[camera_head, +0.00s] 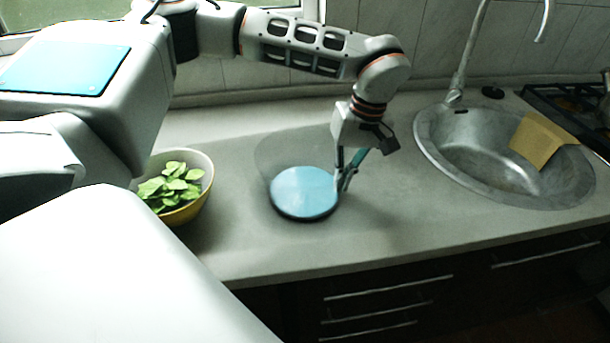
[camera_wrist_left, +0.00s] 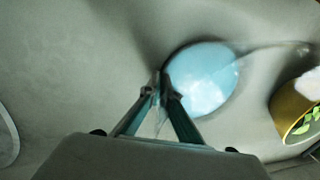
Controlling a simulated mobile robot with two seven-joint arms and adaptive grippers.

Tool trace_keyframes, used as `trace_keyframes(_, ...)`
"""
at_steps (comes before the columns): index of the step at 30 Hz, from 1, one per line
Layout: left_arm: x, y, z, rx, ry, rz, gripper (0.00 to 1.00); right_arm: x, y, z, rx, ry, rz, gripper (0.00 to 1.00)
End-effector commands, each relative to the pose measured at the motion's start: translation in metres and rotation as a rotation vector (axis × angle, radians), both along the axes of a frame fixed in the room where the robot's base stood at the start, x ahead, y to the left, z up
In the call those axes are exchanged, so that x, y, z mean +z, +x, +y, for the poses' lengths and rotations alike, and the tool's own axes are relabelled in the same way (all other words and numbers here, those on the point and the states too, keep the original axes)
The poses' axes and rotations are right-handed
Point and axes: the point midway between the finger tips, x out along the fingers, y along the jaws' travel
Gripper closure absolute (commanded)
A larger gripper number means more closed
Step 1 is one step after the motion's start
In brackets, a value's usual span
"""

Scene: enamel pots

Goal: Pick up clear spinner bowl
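The clear spinner bowl (camera_head: 275,150) stands on the counter in the head view, a faint see-through wall around a round blue base (camera_head: 305,192). The blue base also shows in the wrist view (camera_wrist_left: 203,78). My left gripper (camera_head: 342,186) points down at the bowl's right side. In the wrist view the left gripper's fingertips (camera_wrist_left: 160,80) are almost together, with a thin strip of the clear wall between them. The bowl's rim is faint and hard to trace. My right gripper is not in view.
A yellow bowl with green leaves (camera_head: 181,209) stands left of the clear bowl, and its yellow side shows in the wrist view (camera_wrist_left: 286,110). A round metal sink (camera_head: 480,165) with a tan cloth (camera_head: 540,138) is at the right. The counter (camera_head: 400,215) between them is clear.

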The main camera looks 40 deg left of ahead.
Motion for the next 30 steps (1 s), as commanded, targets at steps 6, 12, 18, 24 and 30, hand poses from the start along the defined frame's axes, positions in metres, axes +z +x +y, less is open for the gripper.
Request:
trace_keyframes(6, 0.0, 0.0, 0.0, 0.0, 0.0, 0.0, 1.0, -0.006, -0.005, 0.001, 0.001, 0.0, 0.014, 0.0)
trace_keyframes(12, 0.002, 0.0, 0.0, 0.0, 0.0, 0.0, 1.0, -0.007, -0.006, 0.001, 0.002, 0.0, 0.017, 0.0)
trace_keyframes(18, 0.01, 0.001, 0.0, -0.001, 0.0, -0.003, 1.0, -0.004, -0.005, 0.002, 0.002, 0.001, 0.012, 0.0)
trace_keyframes(24, 0.027, 0.001, 0.0, 0.0, 0.001, -0.004, 1.0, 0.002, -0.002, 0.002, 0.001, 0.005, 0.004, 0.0)
trace_keyframes(30, 0.05, 0.001, 0.0, 0.0, 0.0, -0.004, 1.0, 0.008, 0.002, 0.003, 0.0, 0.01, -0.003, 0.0)
